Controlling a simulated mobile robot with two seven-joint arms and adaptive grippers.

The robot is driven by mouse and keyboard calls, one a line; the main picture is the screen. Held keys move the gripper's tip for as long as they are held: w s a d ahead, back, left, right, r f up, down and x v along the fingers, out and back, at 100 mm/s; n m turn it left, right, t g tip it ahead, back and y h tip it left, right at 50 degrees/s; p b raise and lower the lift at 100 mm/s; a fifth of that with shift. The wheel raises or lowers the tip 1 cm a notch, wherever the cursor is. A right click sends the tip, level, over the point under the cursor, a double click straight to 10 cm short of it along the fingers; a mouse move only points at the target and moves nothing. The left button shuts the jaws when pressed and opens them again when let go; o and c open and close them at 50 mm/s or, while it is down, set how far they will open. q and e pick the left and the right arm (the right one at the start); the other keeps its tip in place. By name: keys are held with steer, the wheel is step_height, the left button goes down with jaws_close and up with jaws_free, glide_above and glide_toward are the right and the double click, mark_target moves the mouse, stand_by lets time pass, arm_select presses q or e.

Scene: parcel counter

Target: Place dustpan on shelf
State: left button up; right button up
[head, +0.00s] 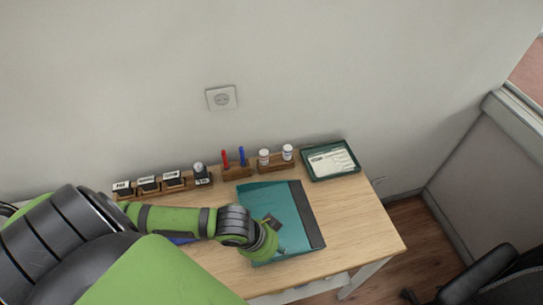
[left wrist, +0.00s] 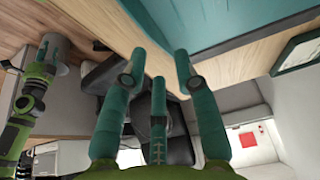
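I cannot make out a dustpan or a shelf in either view. My left gripper (left wrist: 160,68) is open in the left wrist view, with its teal fingers apart and nothing between them. In the head view my left arm reaches over the desk (head: 362,222), and its wrist hides most of the gripper. A flat teal panel with a dark strip (head: 285,205) lies on the desk under my wrist. A teal surface also shows in the left wrist view (left wrist: 215,22). A small blue thing (head: 181,240) is mostly hidden by my arm.
A dark chair (head: 490,283) is at lower right. The desk's right part is clear.

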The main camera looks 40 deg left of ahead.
mark_target(281, 259)
arm_select(q)
steer(key=shift+s+d+f, duration=0.2)
steer(key=shift+s+d, duration=0.05)
steer(key=shift+d, duration=0.15)
steer(key=shift+d+f, duration=0.15)
steer(key=shift+f, duration=0.1)
steer(key=w+f, duration=0.1)
steer(key=f, duration=0.1)
steer(key=w+f+p, duration=0.1)
steer(key=f, duration=0.1)
steer(key=shift+w+f, duration=0.1)
steer(key=shift+w, duration=0.1)
steer(key=shift+s+d+f, duration=0.15)
steer(key=shift+d, duration=0.05)
steer(key=shift+c, duration=0.4)
steer(key=shift+a, duration=0.1)
jaws_close()
